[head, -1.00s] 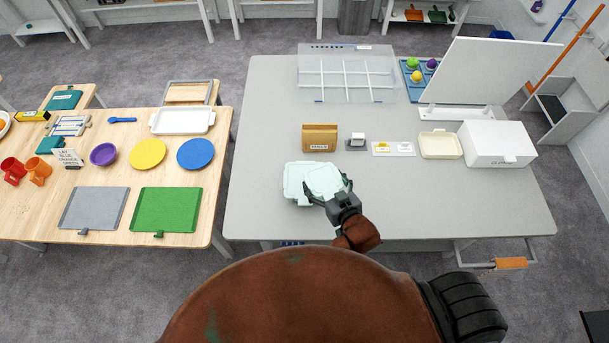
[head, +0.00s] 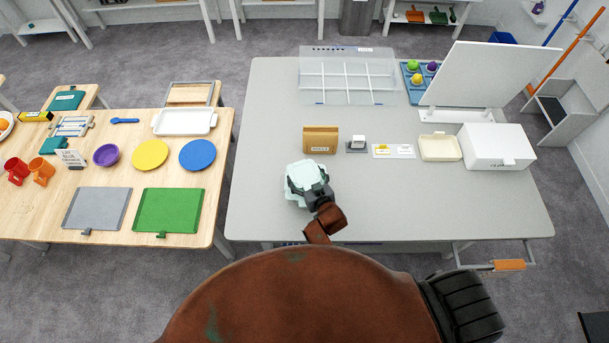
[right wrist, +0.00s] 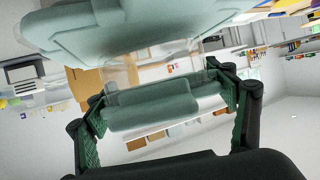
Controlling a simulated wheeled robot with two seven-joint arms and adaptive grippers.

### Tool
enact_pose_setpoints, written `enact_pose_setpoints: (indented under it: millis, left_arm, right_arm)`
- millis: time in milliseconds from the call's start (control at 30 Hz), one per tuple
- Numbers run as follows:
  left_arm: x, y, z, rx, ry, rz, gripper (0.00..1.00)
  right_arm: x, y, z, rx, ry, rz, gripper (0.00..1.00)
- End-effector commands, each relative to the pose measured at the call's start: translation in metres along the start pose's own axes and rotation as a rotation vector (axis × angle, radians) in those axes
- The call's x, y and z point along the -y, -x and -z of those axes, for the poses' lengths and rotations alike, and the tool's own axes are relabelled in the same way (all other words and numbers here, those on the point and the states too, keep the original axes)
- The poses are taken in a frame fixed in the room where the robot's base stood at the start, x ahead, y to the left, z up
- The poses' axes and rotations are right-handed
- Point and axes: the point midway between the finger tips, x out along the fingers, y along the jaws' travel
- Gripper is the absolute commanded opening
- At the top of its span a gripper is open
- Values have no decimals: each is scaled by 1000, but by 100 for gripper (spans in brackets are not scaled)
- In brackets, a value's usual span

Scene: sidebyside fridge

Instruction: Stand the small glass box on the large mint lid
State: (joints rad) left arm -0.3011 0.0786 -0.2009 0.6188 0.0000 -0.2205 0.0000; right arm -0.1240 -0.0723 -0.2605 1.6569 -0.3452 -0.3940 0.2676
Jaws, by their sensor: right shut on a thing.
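The large mint lid (head: 294,199) lies near the front left of the grey table, partly hidden under my right gripper. In the right wrist view the large lid (right wrist: 120,28) fills the top of the picture. My right gripper (head: 309,184) is over it, shut on the small glass box (right wrist: 150,106), which has its own mint lid and clear sides. The green-padded fingers (right wrist: 165,110) hold it at both ends. The box's clear body faces the large lid; I cannot tell whether they touch. My left gripper is not in view.
A brown paper bag (head: 320,139) stands just behind the large lid. Small cards (head: 393,151), a cream tray (head: 440,147) and a white box (head: 496,147) stand to the right. The table's front right is clear.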

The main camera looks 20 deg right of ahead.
Motion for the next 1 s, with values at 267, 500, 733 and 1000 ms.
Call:
enact_pose_setpoints:
  millis: [267,500,733,1000]
  left_arm:
    - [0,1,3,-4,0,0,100]
    - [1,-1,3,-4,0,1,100]
    - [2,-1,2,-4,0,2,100]
    - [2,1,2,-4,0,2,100]
  right_arm:
    - [0,-2,-2,-4,0,1,48]
    - [0,-2,-6,-1,-1,1,83]
    - [0,-2,-6,-1,-1,1,95]
    - [0,-2,-4,-1,0,0,95]
